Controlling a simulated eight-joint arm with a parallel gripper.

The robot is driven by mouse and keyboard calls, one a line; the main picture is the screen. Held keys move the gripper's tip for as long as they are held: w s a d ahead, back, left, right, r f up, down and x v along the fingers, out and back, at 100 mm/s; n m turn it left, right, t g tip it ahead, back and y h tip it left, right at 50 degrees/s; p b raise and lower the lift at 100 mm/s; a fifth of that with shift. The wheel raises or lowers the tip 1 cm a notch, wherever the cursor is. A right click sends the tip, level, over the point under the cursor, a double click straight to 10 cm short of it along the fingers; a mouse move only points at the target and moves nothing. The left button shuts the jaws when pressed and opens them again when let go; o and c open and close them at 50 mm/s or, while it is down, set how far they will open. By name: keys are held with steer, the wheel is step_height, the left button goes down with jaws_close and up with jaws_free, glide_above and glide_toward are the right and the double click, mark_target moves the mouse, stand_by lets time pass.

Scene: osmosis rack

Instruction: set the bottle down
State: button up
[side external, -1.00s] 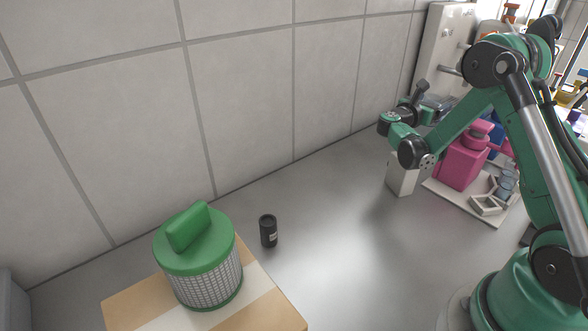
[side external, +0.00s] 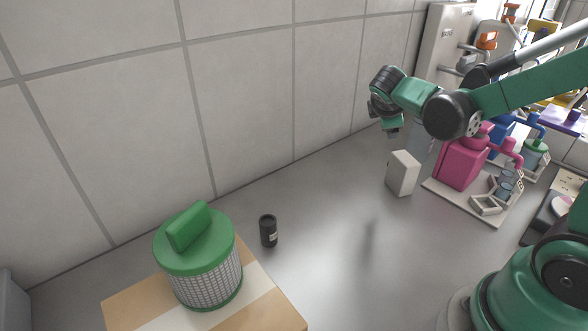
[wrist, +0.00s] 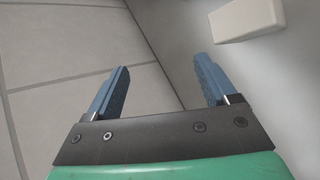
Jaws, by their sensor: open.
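The black bottle does not show in the wrist view.
A white box (side external: 403,173), also in the wrist view (wrist: 245,18), stands below my gripper beside a pink apparatus (side external: 462,164). The counter between bottle and box is clear.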

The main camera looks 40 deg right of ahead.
steer(key=s+a+m+t+y, duration=0.1)
steer(key=s+a+m+y, duration=0.1)
steer(key=a+m+y, duration=0.2)
steer(key=a, duration=0.3)
steer(key=shift+s, duration=0.25)
steer(key=shift+o, duration=0.5)
steer(key=s+a+m+t+y, duration=0.1)
steer(key=s+a+m+y, duration=0.3)
steer(key=a, duration=0.4)
steer(key=shift+a+m+t+y, duration=0.4)
steer(key=shift+m+y, duration=0.2)
steer(key=shift+m, duration=0.3)
steer(key=shift+d, duration=0.1)
